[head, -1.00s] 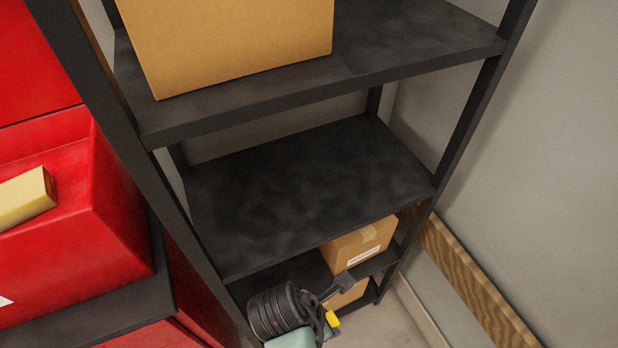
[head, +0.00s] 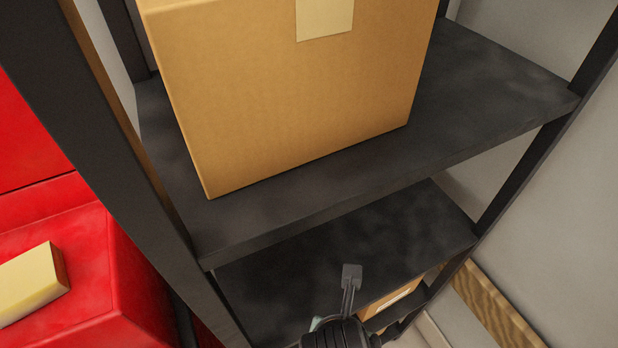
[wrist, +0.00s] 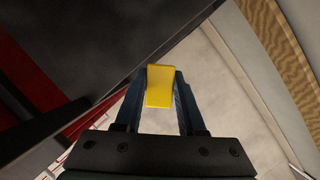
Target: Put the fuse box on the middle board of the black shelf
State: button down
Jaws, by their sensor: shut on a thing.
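My gripper (wrist: 160,92) is shut on a small yellow block, which I take to be the fuse box (wrist: 160,84), in the wrist view. Pale floor shows below it, and a dark board edge lies to its left.
The large carton (head: 300,90) fills much of the upper board. A small carton (head: 392,303) shows lower in the shelf. Red boxes (head: 90,270) with a yellow block (head: 32,284) stand left. A wooden strip (head: 490,305) runs along the right wall.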

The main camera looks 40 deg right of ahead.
jog(key=p, duration=0.3)
send_over(300, 263)
jog(key=a, duration=0.1)
jog(key=shift+s+a+f, duration=0.1)
jog(key=shift+s+f, duration=0.2)
jog(key=shift+f, duration=0.35)
jog(key=shift+s+a+f, duration=0.1)
jog(key=shift+s+f, duration=0.2)
jog(key=shift+f, duration=0.3)
notch_tip(300, 263, down, 4)
jog(key=shift+r+p, duration=0.1)
jog(key=shift+p, duration=0.55)
jog(key=shift+w+f, duration=0.2)
jog(key=shift+f, duration=0.15)
jog(key=c, duration=0.5)
grip_release()
jog(key=shift+f, duration=0.1)
jog(key=v, duration=0.7)
jog(key=shift+r, duration=0.3)
